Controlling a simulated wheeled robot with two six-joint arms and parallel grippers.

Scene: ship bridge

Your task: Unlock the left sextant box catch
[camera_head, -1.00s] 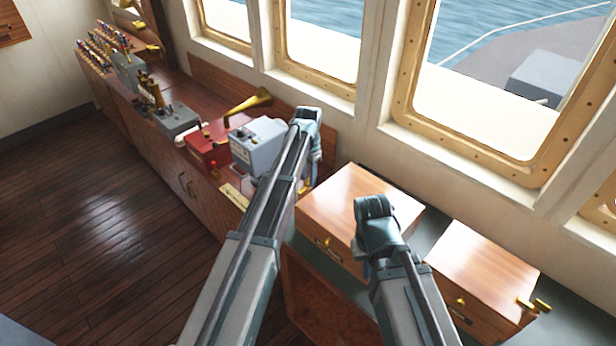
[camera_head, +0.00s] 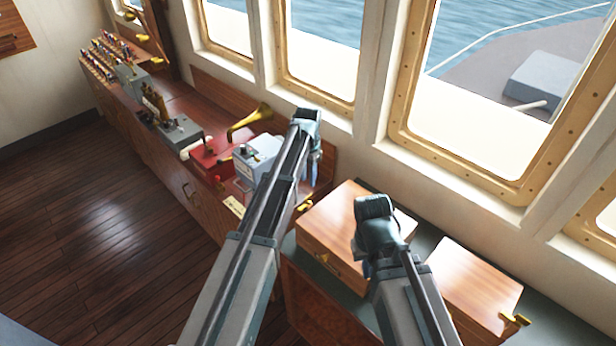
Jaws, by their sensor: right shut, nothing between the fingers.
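The left sextant box (camera_head: 330,217) is a closed, reddish-brown wooden box on the counter under the windows. A small brass catch (camera_head: 323,259) is on its front face; whether it is locked is too small to tell. My right arm's bent end covers the box's right part. My right gripper (camera_head: 367,269) shows only as a sliver beneath the arm, close to the box front, shut and empty; I cannot tell whether it touches the box.
A second wooden box (camera_head: 478,283) stands to the right, with a brass handle (camera_head: 515,320) at its end. Left along the counter are a pale blue instrument (camera_head: 245,160), a red box (camera_head: 208,155) and a brass horn (camera_head: 250,122). The wooden floor (camera_head: 100,215) at left is clear.

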